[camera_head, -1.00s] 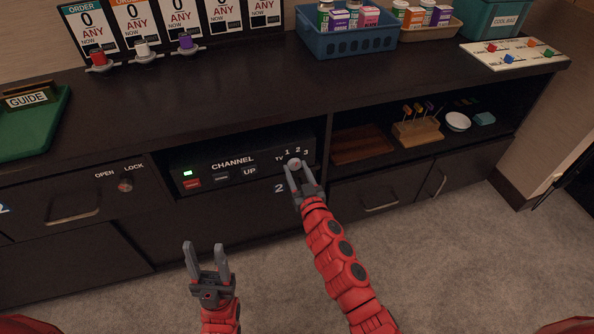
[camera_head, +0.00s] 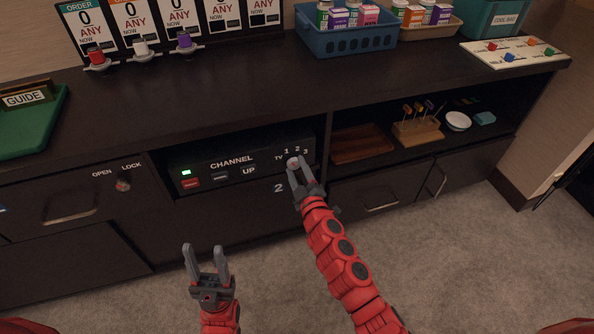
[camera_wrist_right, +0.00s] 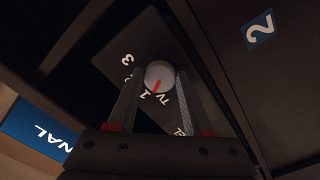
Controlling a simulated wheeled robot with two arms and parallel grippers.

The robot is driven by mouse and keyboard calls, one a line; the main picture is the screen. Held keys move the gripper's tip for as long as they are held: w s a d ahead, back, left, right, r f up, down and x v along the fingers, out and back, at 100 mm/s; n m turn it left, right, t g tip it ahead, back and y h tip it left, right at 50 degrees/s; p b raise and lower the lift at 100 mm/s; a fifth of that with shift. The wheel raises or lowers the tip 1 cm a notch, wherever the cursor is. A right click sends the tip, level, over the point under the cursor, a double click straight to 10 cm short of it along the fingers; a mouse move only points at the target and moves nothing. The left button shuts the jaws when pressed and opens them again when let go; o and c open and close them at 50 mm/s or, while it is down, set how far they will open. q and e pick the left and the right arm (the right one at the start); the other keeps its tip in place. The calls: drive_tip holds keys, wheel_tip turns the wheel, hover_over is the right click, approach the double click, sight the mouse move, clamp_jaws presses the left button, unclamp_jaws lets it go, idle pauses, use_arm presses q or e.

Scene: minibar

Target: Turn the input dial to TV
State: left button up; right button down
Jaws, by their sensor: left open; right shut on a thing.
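The input dial (camera_head: 293,162) is a small round pale knob at the right end of the channel panel (camera_head: 232,162), ringed by the labels TV, 1, 2 and 3. In the right wrist view the dial (camera_wrist_right: 159,74) shows a red mark pointing between 1 and TV. My right gripper (camera_head: 298,165) has its fingers on both sides of the dial and is shut on it; its fingers also flank the knob in the wrist view (camera_wrist_right: 155,84). My left gripper (camera_head: 204,247) is open and empty, low in front of the cabinet.
The panel sits in an open recess under the dark counter (camera_head: 230,100). Channel buttons (camera_head: 220,175) and a lit green light (camera_head: 186,172) are left of the dial. An open shelf with a wooden tray (camera_head: 360,146) lies to the right. The floor in front is clear.

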drive_tip(key=n, duration=0.6)
drive_tip(key=shift+b, duration=0.3)
drive_tip(key=shift+n, duration=0.3)
drive_tip(key=shift+c, duration=1.6)
unclamp_jaws()
drive_tip(key=p+v, duration=0.1)
drive_tip(key=v, duration=1.6)
drive_tip(key=shift+s, duration=0.2)
